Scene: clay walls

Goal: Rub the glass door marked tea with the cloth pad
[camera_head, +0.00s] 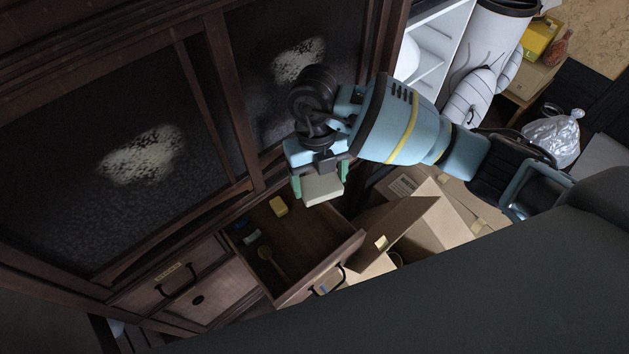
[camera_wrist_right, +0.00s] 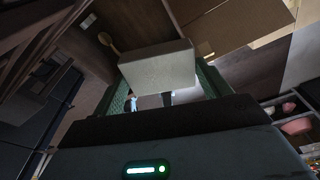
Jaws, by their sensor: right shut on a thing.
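My right gripper (camera_head: 320,178) is shut on a pale block-shaped cloth pad (camera_head: 324,190), held between its green fingers above the open drawer. In the right wrist view the pad (camera_wrist_right: 157,68) sits between the fingertips. Two dark glass doors stand in the wooden cabinet. The left glass door (camera_head: 90,190) has a whitish smudge (camera_head: 142,155) near its middle. The right glass door (camera_head: 265,35) has another whitish smudge (camera_head: 298,61), and my right arm covers part of this door. The pad is apart from both panes. I cannot read a tea mark on either door. My left gripper is out of view.
Open cardboard boxes (camera_head: 440,225) crowd the right. A white shelf (camera_head: 432,50) stands behind my arm.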

